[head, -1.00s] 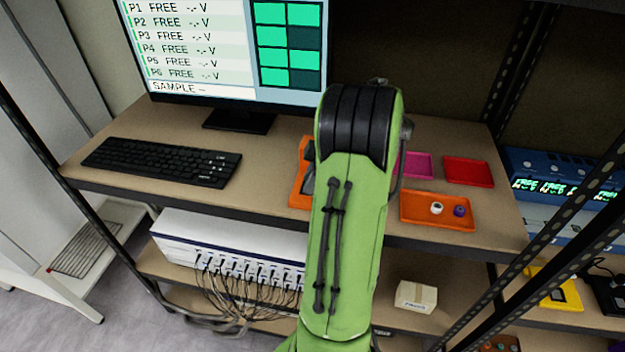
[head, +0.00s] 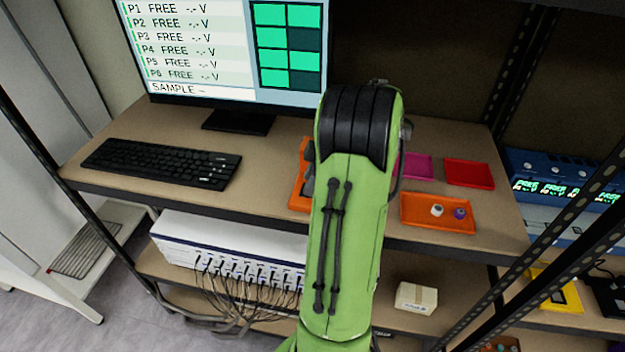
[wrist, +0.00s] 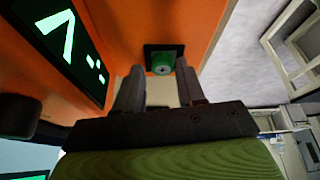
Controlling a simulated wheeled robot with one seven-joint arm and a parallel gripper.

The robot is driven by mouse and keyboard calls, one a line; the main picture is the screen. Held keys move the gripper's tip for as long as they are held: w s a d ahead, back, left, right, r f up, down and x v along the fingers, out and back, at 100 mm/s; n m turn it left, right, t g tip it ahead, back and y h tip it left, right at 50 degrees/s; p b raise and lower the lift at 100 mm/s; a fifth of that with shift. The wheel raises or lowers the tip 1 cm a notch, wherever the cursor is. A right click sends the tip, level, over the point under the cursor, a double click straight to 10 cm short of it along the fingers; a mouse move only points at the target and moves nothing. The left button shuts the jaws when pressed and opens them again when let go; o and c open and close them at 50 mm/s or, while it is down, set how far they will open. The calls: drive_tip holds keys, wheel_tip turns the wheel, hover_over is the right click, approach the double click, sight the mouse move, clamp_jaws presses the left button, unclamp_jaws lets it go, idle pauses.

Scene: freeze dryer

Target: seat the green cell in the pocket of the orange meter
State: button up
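The orange meter (head: 301,188) stands on the upper shelf, mostly hidden behind my arm in the head view. In the wrist view the meter (wrist: 205,25) fills the upper part, with a lit display (wrist: 68,45) at left. The green cell (wrist: 162,63), marked with a plus on its end, is at the dark square pocket (wrist: 177,48). It looks upright in it, but its depth cannot be told. My gripper (wrist: 160,68) is open, with one finger on each side of the cell and visible gaps between.
An orange tray (head: 415,218) with a white and a purple cell lies to the right of my arm. Magenta (head: 417,166) and red (head: 469,173) trays lie behind it. A keyboard (head: 162,163) and monitor (head: 225,50) are at left. A rack post (head: 510,75) stands at right.

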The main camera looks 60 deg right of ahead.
drive_tip(key=shift+s+a+f, duration=0.3)
drive_tip(key=shift+s+f, duration=0.1)
drive_tip(key=shift+f, duration=0.2)
drive_tip(key=w+p+v, duration=0.1)
drive_tip(key=p+v, duration=0.6)
drive_tip(key=v, duration=0.9)
drive_tip(key=shift+d+r+p, duration=0.25)
drive_tip(key=shift+r+p, duration=0.15)
drive_tip(key=shift+r, duration=0.15)
